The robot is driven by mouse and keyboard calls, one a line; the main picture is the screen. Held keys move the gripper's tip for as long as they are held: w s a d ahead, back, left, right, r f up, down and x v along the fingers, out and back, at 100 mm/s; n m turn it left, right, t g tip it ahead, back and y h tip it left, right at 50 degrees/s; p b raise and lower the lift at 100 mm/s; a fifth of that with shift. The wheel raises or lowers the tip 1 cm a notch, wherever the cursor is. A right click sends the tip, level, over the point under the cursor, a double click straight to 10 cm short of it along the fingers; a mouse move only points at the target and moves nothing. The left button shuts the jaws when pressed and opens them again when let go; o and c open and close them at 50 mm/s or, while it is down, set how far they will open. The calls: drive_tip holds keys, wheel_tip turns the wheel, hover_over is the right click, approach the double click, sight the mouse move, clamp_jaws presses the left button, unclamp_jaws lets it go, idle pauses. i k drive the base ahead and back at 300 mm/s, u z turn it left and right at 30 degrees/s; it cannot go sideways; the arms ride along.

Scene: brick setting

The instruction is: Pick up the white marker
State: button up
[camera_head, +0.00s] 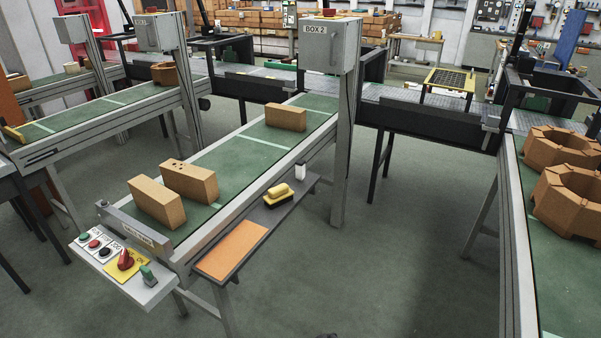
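A small white upright object (300,171) stands at the far end of the narrow dark side shelf (258,213) along the middle conveyor. It is too small to tell for sure whether it is the white marker. No other marker can be made out. My gripper is not clearly in view; only a tiny dark shape shows at the bottom edge, and I cannot tell what it is.
The shelf also holds a yellow-topped block (279,191) and an orange pad (232,250). Bricks (189,180) sit on the green conveyor belt (238,158). A control panel (122,263) juts out at its near end. A grey post (344,150) stands behind the shelf. Floor (400,240) to the right is clear.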

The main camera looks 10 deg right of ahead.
sight(299, 164)
drive_tip(key=i, duration=0.85)
drive_tip(key=z, duration=0.5)
drive_tip(key=k, duration=0.15)
drive_tip(key=u, duration=3)
drive_tip(key=i, duration=0.6)
